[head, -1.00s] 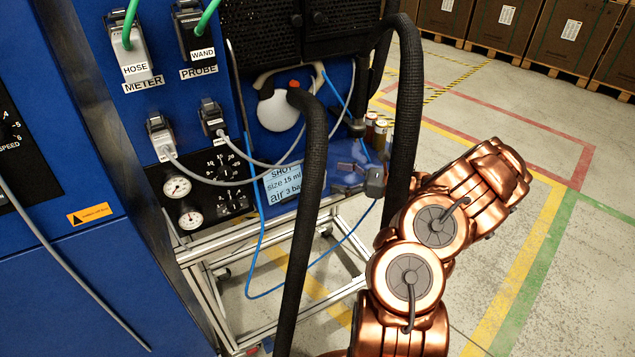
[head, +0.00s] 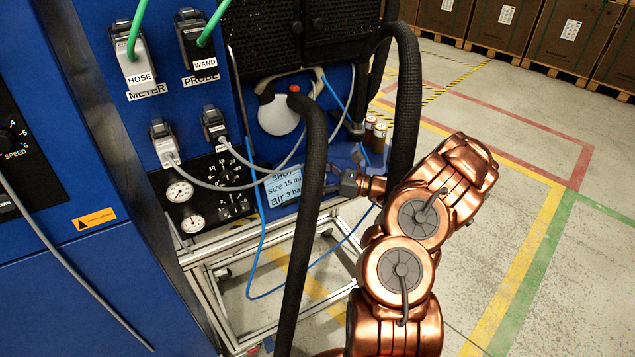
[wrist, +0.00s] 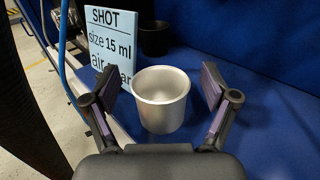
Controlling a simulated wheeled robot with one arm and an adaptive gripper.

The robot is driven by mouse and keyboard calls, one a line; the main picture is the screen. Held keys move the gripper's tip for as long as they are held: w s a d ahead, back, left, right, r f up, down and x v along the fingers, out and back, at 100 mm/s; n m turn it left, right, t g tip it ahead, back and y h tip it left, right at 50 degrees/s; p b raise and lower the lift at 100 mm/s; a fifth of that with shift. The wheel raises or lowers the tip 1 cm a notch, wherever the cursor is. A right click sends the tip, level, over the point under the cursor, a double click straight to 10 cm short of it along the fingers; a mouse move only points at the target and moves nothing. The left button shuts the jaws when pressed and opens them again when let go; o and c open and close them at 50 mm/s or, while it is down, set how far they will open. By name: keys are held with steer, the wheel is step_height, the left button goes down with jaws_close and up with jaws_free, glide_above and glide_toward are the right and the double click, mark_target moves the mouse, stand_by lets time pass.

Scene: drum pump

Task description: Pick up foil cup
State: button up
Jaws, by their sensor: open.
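The foil cup (wrist: 160,105) is a plain silver, upright, empty-looking cup on a blue surface in the wrist view. My gripper (wrist: 160,95) is open, with one finger to the left of the cup and one to the right. The cup is between or just beyond the fingertips, with a gap visible on each side. In the head view my gripper (head: 349,183) is small and partly hidden by the thick black hose, and I cannot make out the cup there.
A light blue sign (wrist: 108,40) reading SHOT size 15 ml stands left of the cup. A dark cup (wrist: 154,38) stands behind it. A thick black hose (head: 310,200) hangs in front of the shelf. Small jars (head: 376,135) stand at the back right.

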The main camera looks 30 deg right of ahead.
steer(key=shift+c, duration=0.2)
steer(key=c, duration=1.1)
steer(key=shift+r, duration=0.15)
